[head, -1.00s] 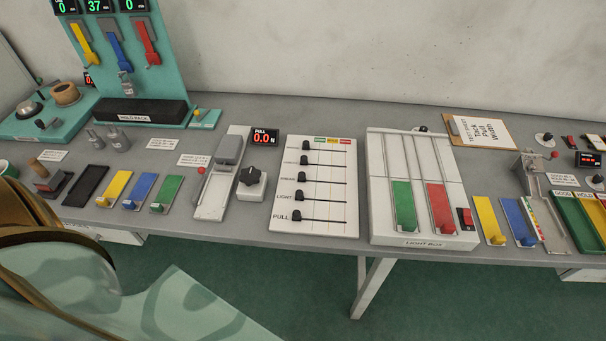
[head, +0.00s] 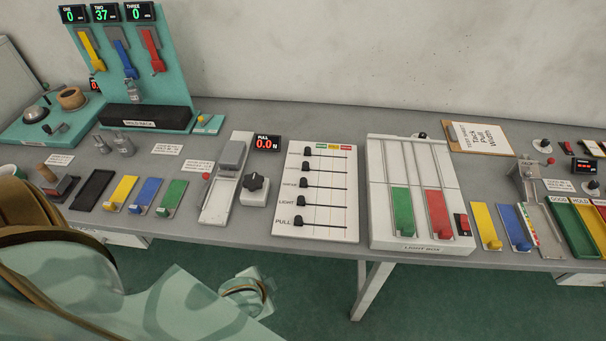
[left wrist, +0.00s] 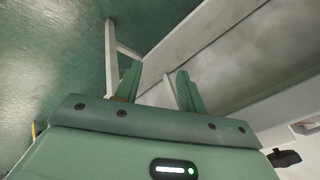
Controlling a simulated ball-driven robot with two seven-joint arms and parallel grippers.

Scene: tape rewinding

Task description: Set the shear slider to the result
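The white slider board (head: 335,231) lies at the middle front of the bench in the head view. It has several black knobs, all at the left of their tracks. The lowest rows read LIGHT and PULL; the labels above are too small to read surely. On the teal hold rack (head: 172,65) the displays read ONE 0, TWO 37, THREE 0. A metal weight (head: 134,91) hangs below the blue strip (head: 124,62) at TWO. My left gripper (left wrist: 157,72) is open and empty in the left wrist view, below bench level. My right gripper is out of view.
Left of the board are a rotary knob (head: 254,189), a PULL display (head: 267,143) reading 0.0 and a grey clamp (head: 231,156). A light box (head: 378,221) stands close on its right. A clipboard (head: 480,138) lies behind. My left arm fills the lower left.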

